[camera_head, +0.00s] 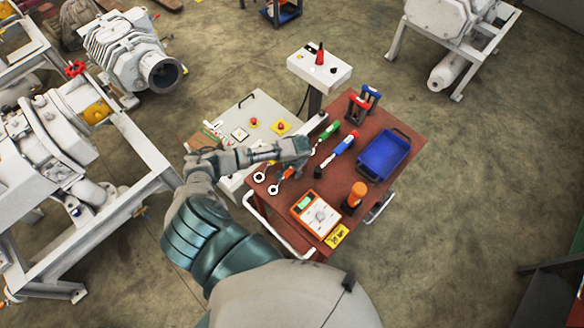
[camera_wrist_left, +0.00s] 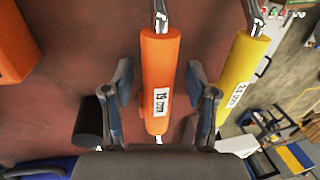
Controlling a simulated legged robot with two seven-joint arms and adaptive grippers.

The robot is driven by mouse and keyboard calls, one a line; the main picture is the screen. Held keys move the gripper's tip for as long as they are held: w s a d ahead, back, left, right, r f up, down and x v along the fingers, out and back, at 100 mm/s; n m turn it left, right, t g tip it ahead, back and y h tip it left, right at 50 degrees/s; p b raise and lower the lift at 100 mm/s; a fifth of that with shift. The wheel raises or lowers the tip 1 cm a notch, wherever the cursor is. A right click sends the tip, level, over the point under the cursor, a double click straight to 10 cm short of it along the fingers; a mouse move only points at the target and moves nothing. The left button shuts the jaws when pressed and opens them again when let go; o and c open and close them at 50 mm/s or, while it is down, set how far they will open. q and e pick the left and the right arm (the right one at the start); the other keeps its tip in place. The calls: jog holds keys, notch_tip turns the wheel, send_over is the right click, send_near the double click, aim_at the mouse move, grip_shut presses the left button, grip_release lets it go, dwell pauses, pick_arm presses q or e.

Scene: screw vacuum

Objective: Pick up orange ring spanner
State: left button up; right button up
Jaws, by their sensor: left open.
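The orange ring spanner (camera_head: 274,189) lies on the red-brown cart top in the head view, ring end toward the front left; my left gripper (camera_head: 297,151) hides part of it. In the left wrist view its orange handle (camera_wrist_left: 160,75), with a white size label, runs upright in the picture between the two fingers of my left gripper (camera_wrist_left: 158,80). The fingers are open, one on each side, with a visible gap at the right finger. Contact at the left finger is unclear. My right gripper is not in view.
A yellow-handled spanner (camera_wrist_left: 238,72) lies close beside the right finger. The cart (camera_head: 385,172) also carries a blue tray (camera_head: 383,152), green and blue tools, an orange-capped item (camera_head: 356,194) and an orange-white meter (camera_head: 317,214). A control panel (camera_head: 262,112) stands at its left.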

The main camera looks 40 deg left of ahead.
pick_arm(q)
grip_shut()
jog(key=shift+r, duration=0.15)
jog(key=shift+r, duration=0.55)
notch_tip(320, 180, up, 2)
jog(key=shift+r+b, duration=0.1)
jog(key=shift+b, duration=0.25)
jog(key=s+d, duration=0.2)
jog(key=s, duration=0.2)
jog(key=s+d+r+b, duration=0.1)
jog(key=s+d, duration=0.2)
jog(key=s, duration=0.2)
jog(key=s+d, duration=0.3)
jog(key=s, duration=0.1)
jog(key=shift+s+d+r, duration=0.25)
jog(key=shift+s, duration=0.1)
